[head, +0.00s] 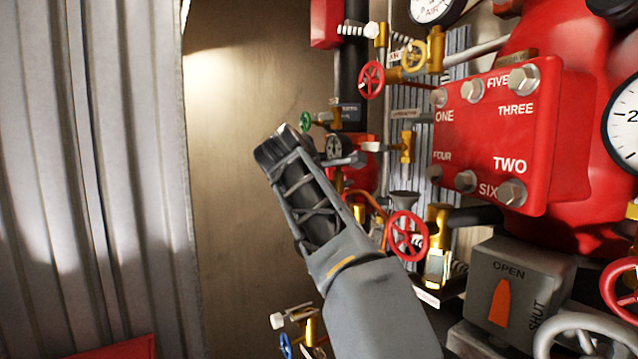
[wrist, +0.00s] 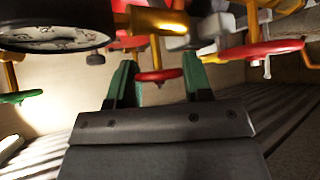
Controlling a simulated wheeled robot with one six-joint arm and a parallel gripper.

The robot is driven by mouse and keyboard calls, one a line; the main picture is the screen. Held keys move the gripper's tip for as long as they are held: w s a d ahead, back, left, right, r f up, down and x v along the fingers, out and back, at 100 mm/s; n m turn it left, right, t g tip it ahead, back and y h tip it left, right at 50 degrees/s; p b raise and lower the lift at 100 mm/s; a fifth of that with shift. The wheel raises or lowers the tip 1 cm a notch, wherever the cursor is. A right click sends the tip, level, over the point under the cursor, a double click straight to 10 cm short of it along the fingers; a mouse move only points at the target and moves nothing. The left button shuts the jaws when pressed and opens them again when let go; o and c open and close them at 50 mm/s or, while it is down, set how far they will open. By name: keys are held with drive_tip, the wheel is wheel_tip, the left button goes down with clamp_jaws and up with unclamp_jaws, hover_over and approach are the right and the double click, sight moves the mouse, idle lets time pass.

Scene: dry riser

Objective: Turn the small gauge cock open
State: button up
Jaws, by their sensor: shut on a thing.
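In the wrist view, the two green fingers of my gripper (wrist: 160,68) stand on either side of a small red handwheel (wrist: 158,76), seen nearly edge-on. My gripper is shut on this wheel, which appears to be the cock's handle. A brass body (wrist: 157,21) lies above it, beside a round gauge (wrist: 55,35) at the upper left. In the head view, my arm reaches up to the middle, near a small gauge (head: 334,148). The fingertips and the held wheel cannot be made out there. The cock's open or closed position is unclear.
In the head view, red handwheels (head: 407,236) and (head: 371,80) stand close right of my arm. A large red numbered plate (head: 497,135) and a grey OPEN/SHUT box (head: 510,285) are further right. Bare wall (head: 240,200) lies left of my arm, beside corrugated metal (head: 90,160).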

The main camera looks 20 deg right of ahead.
drive_tip(key=shift+n+g, duration=0.8)
drive_tip(key=shift+g, duration=0.5)
drive_tip(key=shift+n+g, duration=0.3)
drive_tip(key=o, duration=0.9)
drive_tip(key=s+a, duration=0.2)
drive_tip(key=a, duration=0.1)
drive_tip(key=s+a+b, duration=0.1)
drive_tip(key=s+a, duration=0.2)
drive_tip(key=a, duration=0.1)
drive_tip(key=s+a+b, duration=0.1)
drive_tip(key=s+a, duration=0.1)
drive_tip(key=a, duration=0.1)
drive_tip(key=shift+s+a+r, duration=0.25)
drive_tip(key=shift+a+r, duration=0.05)
drive_tip(key=shift+r, duration=0.05)
drive_tip(key=shift+d, duration=0.1)
